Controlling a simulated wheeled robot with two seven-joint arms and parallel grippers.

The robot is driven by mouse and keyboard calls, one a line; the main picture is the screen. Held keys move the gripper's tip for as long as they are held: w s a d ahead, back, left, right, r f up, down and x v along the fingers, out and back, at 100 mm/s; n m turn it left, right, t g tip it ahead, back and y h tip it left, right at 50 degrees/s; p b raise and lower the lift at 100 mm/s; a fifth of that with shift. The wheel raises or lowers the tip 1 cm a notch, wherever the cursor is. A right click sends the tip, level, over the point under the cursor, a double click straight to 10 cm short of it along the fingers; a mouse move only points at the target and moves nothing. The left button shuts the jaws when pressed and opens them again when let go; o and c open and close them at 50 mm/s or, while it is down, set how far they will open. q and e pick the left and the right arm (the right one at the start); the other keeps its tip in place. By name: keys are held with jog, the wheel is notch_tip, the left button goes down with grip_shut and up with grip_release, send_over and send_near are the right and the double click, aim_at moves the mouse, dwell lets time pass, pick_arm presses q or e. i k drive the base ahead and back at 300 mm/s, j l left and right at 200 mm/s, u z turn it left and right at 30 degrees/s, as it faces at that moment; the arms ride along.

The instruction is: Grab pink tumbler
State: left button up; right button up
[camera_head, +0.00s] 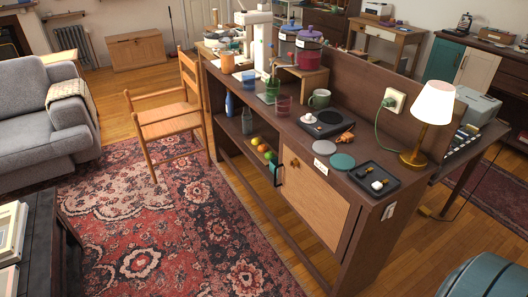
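A small translucent pink tumbler (282,105) stands upright near the front edge of the long brown counter (300,136), about midway along it. A green tumbler (272,87) stands just behind and to its left. A dark green mug (320,98) stands to its right, apart from it. Neither of my grippers is in view, and nothing is seen touching the pink tumbler.
Right of the mug are a black device (328,123), coasters (342,161), a black tray (361,183) and a lit lamp (433,105). Fruit and bottles sit on the shelf below. A wooden chair (165,114) stands at the left; the rug (170,215) in front is clear.

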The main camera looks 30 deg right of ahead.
aim_at(283, 106)
jog(key=z, duration=1.15)
jog(key=i+l, duration=0.4)
jog(key=l, duration=0.15)
jog(key=i+l+z, duration=0.1)
jog(key=i+l, duration=0.3)
jog(key=l, duration=0.15)
